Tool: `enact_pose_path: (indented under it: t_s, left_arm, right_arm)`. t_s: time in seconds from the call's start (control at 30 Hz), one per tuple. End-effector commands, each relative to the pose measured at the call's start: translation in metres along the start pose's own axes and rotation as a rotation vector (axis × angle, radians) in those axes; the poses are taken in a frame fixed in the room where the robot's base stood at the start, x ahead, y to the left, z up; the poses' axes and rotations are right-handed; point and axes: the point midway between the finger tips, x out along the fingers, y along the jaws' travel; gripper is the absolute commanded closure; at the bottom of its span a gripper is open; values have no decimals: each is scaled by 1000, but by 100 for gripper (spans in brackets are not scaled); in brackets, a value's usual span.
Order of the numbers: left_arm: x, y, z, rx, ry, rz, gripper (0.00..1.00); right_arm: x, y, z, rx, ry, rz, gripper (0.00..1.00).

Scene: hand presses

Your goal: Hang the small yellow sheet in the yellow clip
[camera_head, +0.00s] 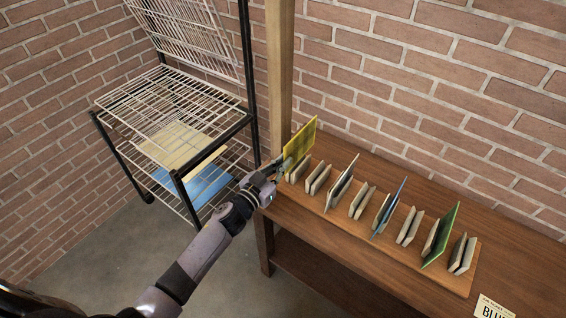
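A yellow sheet (301,146) stands upright at the left end of a wooden board with several paired upright plates. My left gripper (281,168) is at its lower left edge. The fingers are small and overlap the sheet's edge, so I cannot tell whether they are closed on it. I cannot make out a yellow clip. My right gripper is not in view.
The board (466,287) on the wooden table also holds a pale sheet (343,179), a blue sheet (388,208) and a green sheet (441,236). A wire rack (125,104) at left bears flat cream (180,145) and blue (196,182) sheets. A wooden post (280,80) stands behind the gripper.

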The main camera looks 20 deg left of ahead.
Motion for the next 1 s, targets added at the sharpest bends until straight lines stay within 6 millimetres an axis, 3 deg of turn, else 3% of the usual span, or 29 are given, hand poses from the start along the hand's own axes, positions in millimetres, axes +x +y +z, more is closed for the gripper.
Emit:
enact_pose_path:
  t_s: [0.37, 1.0]
  left_arm:
    - [-1, 0, -2, 0, -1, -1, 100]
    - [-45, 0, -3, 0, -3, -2, 100]
  right_arm:
    - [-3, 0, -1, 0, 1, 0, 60]
    - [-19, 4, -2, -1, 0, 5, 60]
